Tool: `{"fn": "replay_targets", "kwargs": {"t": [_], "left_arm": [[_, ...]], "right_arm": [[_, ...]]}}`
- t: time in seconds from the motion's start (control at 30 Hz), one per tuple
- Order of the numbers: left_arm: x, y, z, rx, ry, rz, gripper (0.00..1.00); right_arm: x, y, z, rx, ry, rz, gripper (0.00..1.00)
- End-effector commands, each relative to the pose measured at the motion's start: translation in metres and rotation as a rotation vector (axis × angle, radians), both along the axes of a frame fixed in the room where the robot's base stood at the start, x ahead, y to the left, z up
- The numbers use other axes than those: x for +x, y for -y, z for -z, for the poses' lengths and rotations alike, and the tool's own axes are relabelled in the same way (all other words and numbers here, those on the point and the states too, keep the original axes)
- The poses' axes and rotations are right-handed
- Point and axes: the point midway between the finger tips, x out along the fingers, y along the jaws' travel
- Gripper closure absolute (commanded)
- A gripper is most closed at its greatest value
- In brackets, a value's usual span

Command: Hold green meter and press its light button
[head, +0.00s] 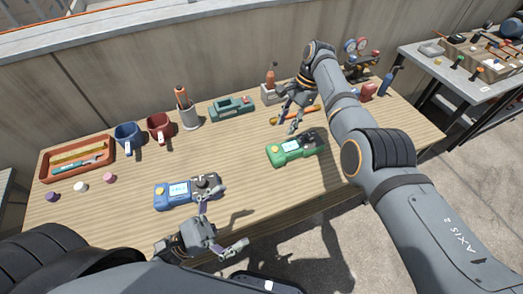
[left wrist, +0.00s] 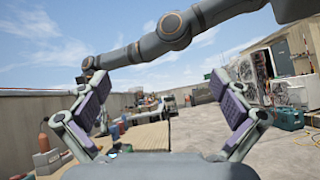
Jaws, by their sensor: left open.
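The green meter (head: 293,149) lies on the wooden table, right of its middle. It has a small pale screen and a yellow button on its left part, and a dark part at its right end. My right gripper (head: 287,122) hangs above and behind the meter, apart from it; its finger gap is unclear. My left gripper (head: 234,217) is open and empty near the front edge, just in front of a blue meter (head: 178,194). The left wrist view shows its two spread fingers (left wrist: 157,86) with nothing between them.
An orange tray (head: 44,172), a blue mug (head: 127,136), a red mug (head: 159,128), a grey pen cup (head: 190,121) and a teal case (head: 232,110) stand along the back. Several small knobs lie at left. A gauge set (head: 360,58) stands back right. The table between the meters is clear.

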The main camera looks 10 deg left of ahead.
Motion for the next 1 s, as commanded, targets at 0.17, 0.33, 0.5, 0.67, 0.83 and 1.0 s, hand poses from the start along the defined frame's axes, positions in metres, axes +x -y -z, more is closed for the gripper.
{"fn": "replay_targets", "kwargs": {"t": [0.17,0.33,0.5,0.67,0.83,1.0], "left_arm": [[0.039,0.026,0.000,0.116,-0.068,0.092,0.00],[0.082,0.046,0.048,0.314,-0.210,0.186,0.00],[0.151,0.049,0.101,0.541,-0.424,0.190,0.00],[0.225,0.029,0.137,0.701,-0.639,0.082,0.00],[0.270,0.008,0.148,0.761,-0.760,-0.021,0.00],[0.280,0.002,0.150,0.772,-0.790,-0.050,0.00]], "right_arm": [[0.000,0.000,0.000,0.000,0.000,0.000,0.62],[0.000,0.000,0.000,0.000,0.000,0.000,0.62],[0.000,0.000,0.000,0.000,0.000,0.000,0.62],[0.000,0.000,0.000,0.000,0.000,0.000,0.62],[0.000,0.000,0.000,0.000,0.000,0.000,0.62],[0.000,0.000,0.000,0.000,0.000,0.000,0.62]]}}
